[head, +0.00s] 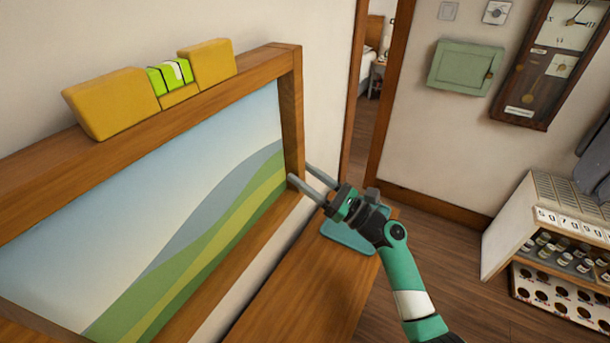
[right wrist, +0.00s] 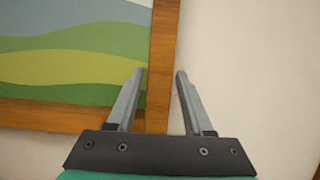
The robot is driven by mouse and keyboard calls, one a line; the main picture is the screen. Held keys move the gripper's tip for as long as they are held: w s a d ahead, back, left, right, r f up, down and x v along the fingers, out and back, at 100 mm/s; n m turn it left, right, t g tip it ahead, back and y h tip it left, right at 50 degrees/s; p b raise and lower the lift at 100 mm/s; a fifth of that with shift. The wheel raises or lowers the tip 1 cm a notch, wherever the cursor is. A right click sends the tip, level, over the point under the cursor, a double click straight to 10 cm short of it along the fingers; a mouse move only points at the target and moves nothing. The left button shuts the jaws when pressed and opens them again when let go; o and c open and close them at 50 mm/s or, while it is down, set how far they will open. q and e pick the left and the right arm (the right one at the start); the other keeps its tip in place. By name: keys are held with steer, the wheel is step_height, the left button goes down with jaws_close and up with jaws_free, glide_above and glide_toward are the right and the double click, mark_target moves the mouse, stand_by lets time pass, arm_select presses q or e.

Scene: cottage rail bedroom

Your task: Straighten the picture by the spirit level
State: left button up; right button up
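The picture (head: 200,200) is a landscape in a wooden frame (head: 291,110) on the wall. A yellow spirit level (head: 110,102) sits on its top rail. The level's green vial (head: 163,80) has dark marks and a pale bubble that appears right of the middle. My right gripper (head: 299,173) is at the frame's right side rail, low down. In the right wrist view, its open fingers (right wrist: 160,72) stand either side of the rail (right wrist: 163,40), the left over the painting, the right over the wall. Contact cannot be told. My left gripper is not in view.
A wooden surface (head: 290,290) with a teal item (head: 348,238) on it lies below my right gripper. On the right are a green wall box (head: 466,67), a pendulum clock (head: 548,70) and a shelf unit with small jars (head: 515,225). A doorway opens behind.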

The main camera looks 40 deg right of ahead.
jaws_close()
stand_by(1.1)
